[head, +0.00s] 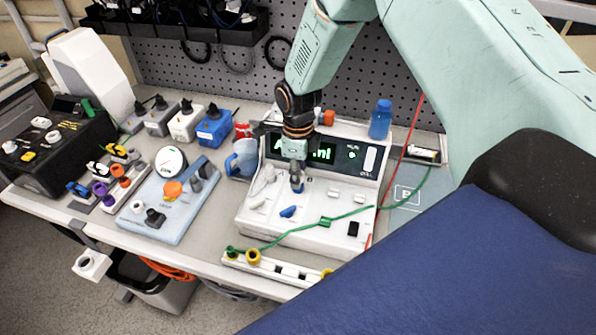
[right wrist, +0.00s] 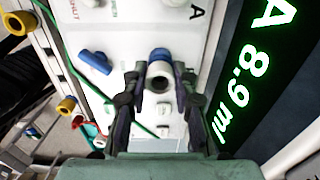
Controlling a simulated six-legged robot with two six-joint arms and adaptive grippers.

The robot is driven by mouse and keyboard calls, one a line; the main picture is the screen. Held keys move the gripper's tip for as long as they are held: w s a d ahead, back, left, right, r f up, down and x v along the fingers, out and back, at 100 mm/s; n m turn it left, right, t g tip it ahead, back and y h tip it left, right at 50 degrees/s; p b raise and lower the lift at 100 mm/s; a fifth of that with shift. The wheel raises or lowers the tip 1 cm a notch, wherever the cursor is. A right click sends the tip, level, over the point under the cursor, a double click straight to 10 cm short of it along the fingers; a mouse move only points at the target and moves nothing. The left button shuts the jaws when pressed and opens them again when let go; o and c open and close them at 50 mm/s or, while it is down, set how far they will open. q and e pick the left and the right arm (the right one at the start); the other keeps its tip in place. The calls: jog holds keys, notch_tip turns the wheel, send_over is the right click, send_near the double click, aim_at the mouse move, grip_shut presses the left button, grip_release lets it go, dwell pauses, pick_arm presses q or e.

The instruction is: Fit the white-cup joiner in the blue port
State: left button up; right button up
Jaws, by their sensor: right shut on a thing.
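The white pump (head: 300,222) with a lit green display (head: 318,150) stands at the middle of the bench. My right gripper (head: 297,176) points down over its top face. In the right wrist view the gripper (right wrist: 158,84) is shut on the white-cup joiner (right wrist: 160,74), whose round open end faces the camera. Blue of the port (right wrist: 158,54) shows right behind the joiner, and in the head view blue (head: 297,188) shows just under the fingertips. The two line up closely; I cannot tell whether the joiner is seated. My left gripper is not in view.
A blue lever (head: 288,211) sits on the pump face near the port. A green line (head: 325,222) crosses the pump's front. A rail (head: 285,268) with coloured rings lies before it. A pale blue device (head: 165,205) stands left, a blue bottle (head: 381,119) behind right.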

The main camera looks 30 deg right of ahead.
dwell(0.3)
jog(key=o, duration=0.9)
jog(key=o, duration=0.5)
notch_tip(320, 180, up, 3)
jog(key=p, duration=0.3)
jog(key=shift+f, duration=0.2)
jog(key=shift+r, duration=2.15)
